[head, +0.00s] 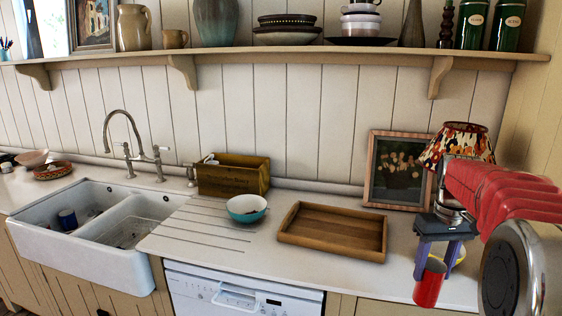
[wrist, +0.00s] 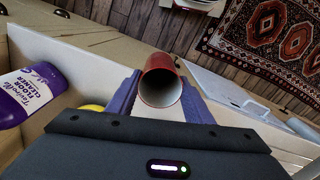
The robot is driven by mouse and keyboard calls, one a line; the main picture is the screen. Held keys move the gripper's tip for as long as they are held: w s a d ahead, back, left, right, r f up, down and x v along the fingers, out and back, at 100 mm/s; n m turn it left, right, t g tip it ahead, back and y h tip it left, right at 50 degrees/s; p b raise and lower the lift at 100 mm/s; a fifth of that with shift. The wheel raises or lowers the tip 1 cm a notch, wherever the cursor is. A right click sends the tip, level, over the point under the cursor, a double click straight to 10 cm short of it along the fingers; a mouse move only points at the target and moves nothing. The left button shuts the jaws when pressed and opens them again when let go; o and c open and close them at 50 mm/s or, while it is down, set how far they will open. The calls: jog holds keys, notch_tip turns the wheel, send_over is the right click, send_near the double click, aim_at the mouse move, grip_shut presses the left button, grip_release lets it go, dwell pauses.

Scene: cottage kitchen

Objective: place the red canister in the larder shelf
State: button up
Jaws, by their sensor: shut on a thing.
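The red canister (head: 429,284) is held upright between the purple fingers of my gripper (head: 437,258), over the right end of the counter in the head view. In the wrist view the canister (wrist: 160,82) sits between the fingers of my gripper (wrist: 160,100), its round hollow end facing the camera. A long wooden wall shelf (head: 300,54) runs across the top of the head view, holding jars, bowls and a pitcher. I cannot tell whether it is the larder shelf; no other shelf is clear.
A wooden tray (head: 290,233), a teal bowl (head: 247,218), a wooden box (head: 240,180), a framed picture (head: 374,170) and a lamp (head: 458,143) stand on the counter. A double sink (head: 70,240) is left. A purple floor cleaner bottle (wrist: 28,95) shows in the wrist view.

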jog(key=w+a+f, duration=0.3)
jog(key=a+f, duration=1.3)
jog(key=a, duration=0.5)
jog(key=shift+w+f, duration=0.2)
jog(key=shift+f, duration=0.05)
jog(key=shift+d, duration=0.15)
